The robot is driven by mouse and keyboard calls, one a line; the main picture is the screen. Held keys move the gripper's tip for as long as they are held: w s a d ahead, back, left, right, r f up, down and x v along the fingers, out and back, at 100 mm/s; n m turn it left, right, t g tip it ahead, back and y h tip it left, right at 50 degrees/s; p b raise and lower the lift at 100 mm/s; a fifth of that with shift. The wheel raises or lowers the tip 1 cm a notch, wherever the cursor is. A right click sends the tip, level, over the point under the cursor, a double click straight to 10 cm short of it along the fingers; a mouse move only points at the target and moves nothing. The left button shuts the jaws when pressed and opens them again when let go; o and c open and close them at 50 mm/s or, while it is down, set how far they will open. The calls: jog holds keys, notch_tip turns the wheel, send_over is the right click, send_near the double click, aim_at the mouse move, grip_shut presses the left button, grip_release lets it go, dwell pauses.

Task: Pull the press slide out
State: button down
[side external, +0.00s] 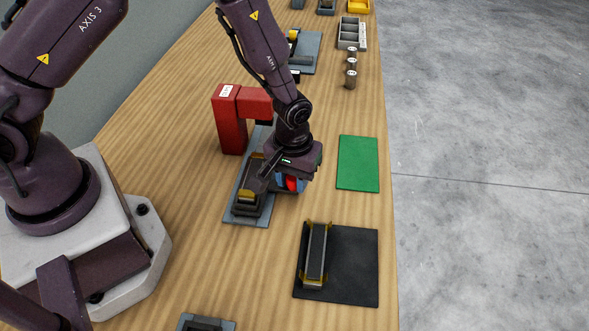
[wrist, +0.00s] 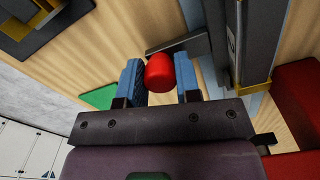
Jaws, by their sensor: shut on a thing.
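The red press (side external: 232,120) stands upright at the far end of a grey-blue base plate (side external: 243,219). The press slide (side external: 247,206), a dark block with yellow fittings, sits on the near part of that plate, clear of the press head. In the wrist view the slide's dark body (wrist: 258,40) runs along the right, and a dark arm (wrist: 180,46) reaches from it towards a red knob (wrist: 159,73). My gripper (wrist: 160,80) is shut on the red knob, one blue finger on each side. In the side view my gripper (side external: 290,184) partly hides the knob.
A black mat (side external: 355,265) nearby holds a dark bar with yellow ends (side external: 316,255). A green mat (side external: 358,163) lies to the right, empty. Weights (side external: 351,75) and a compartment tray (side external: 348,35) stand further back. Bare table lies between the plate and the mats.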

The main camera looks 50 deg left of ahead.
jog(key=shift+s+d, duration=0.25)
jog(key=c, duration=0.8)
grip_release()
jog(key=shift+w+a, duration=0.1)
jog(key=shift+r, duration=0.55)
notch_tip(320, 180, up, 12)
